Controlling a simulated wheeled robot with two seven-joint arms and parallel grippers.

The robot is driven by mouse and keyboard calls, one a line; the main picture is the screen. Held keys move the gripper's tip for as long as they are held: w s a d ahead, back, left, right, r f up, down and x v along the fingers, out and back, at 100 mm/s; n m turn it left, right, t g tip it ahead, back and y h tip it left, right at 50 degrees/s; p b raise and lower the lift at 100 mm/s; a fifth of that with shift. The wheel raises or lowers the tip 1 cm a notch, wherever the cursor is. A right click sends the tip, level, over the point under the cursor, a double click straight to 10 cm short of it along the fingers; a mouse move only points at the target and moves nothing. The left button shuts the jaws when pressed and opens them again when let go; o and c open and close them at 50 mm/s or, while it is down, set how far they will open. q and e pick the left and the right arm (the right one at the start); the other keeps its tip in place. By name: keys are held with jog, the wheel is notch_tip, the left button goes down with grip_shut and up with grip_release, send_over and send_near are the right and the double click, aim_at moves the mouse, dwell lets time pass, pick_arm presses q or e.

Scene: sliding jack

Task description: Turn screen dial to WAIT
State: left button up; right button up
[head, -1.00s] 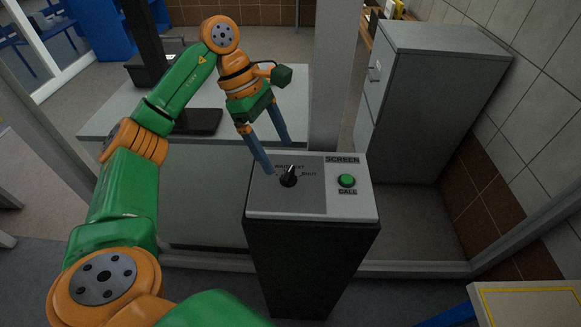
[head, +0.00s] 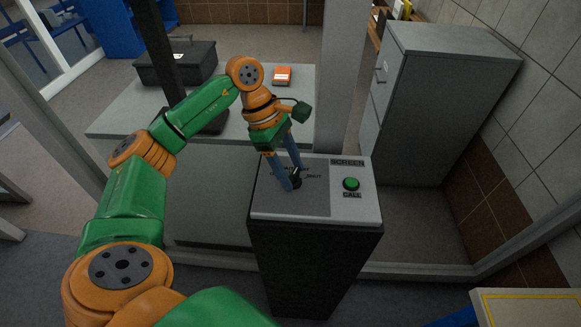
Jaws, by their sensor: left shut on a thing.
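The screen dial (head: 297,178) is a small black knob on the grey panel of the pedestal (head: 262,206). Printed labels surround it. The WAIT label (head: 315,176) shows just right of the knob; the label at its upper left is partly covered by a finger. My left gripper (head: 293,180) reaches down from above and is shut on the knob, its blue fingers on either side. The knob's pointer direction is hard to tell behind the fingers. My right gripper is not in view.
A green CALL button (head: 351,184) sits right of the dial on the same panel. Behind the pedestal stands a table with a black case (head: 178,63) and an orange box (head: 282,76). A grey cabinet (head: 440,100) stands at the right, beside a post.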

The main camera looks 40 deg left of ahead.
pick_arm(q)
jog(key=n+b, duration=0.1)
jog(key=n+t+b, duration=0.1)
jog(key=n, duration=0.1)
jog(key=shift+s+f+n+y, duration=0.1)
jog(key=shift+f+n+y, duration=0.05)
jog(key=shift+n+y, duration=0.15)
jog(key=shift+s+d+n+t+y+b, duration=0.1)
jog(key=shift+n+t+y+b, duration=0.5)
jog(key=shift+n, duration=1.6)
jog(key=o, duration=1.4)
jog(key=shift+c, duration=0.2)
jog(key=shift+r, duration=0.2)
jog(key=v, duration=0.7)
